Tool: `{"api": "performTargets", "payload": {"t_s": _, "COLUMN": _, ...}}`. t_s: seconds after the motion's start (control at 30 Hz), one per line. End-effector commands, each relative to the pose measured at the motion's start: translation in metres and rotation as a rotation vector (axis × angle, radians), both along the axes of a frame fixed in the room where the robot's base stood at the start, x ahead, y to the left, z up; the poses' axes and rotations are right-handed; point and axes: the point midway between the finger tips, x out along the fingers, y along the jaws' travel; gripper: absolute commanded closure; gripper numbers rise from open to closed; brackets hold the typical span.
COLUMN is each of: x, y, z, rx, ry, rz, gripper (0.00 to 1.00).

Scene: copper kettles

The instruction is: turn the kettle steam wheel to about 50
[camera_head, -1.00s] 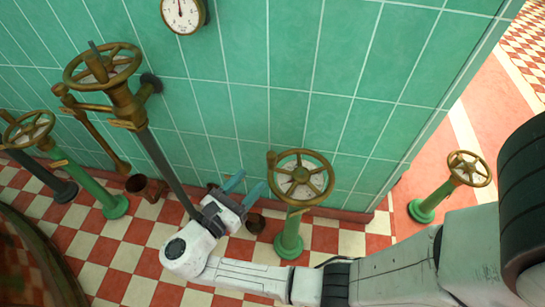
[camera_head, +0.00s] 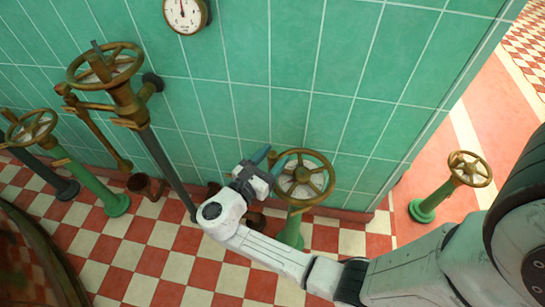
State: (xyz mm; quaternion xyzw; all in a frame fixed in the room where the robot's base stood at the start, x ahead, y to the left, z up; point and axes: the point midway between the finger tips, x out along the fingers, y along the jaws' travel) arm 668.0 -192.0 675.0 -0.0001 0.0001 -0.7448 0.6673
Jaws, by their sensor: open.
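Several brass handwheels stand on posts, and I cannot tell by label which one is the kettle steam wheel. The middle brass wheel (camera_head: 317,157) sits on a green post, with a pale dial plate under its spokes and a knob at its left rim. My gripper (camera_head: 270,160) is open and empty, its two blue fingers at the left edge of this wheel. I cannot tell whether they touch it. The dial's figures are too small to read.
A larger brass wheel (camera_head: 104,66) on a dark pipe stands at the upper left. Another wheel (camera_head: 31,128) is at the far left and a small one (camera_head: 470,168) at the right. A round gauge (camera_head: 184,14) hangs on the green tiled wall (camera_head: 350,90). A dark curved rim (camera_head: 45,255) fills the lower left.

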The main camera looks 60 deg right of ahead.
Motion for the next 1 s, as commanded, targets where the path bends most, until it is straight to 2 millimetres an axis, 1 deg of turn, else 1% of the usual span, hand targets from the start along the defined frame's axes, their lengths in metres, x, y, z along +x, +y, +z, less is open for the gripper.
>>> {"api": "performTargets", "payload": {"t_s": 0.27, "x": -0.0002, "y": -0.0010, "z": 0.0001, "rx": 0.000, "ry": 0.000, "rz": 0.000, "gripper": 0.49}}
{"api": "performTargets", "payload": {"t_s": 0.8, "x": 0.0000, "y": -0.0007, "z": 0.0001, "rx": 0.000, "ry": 0.000, "rz": 0.000, "gripper": 1.00}}
{"api": "performTargets", "payload": {"t_s": 1.0, "x": 0.0001, "y": -0.0007, "z": 0.0001, "rx": 0.000, "ry": 0.000, "rz": 0.000, "gripper": 1.00}}
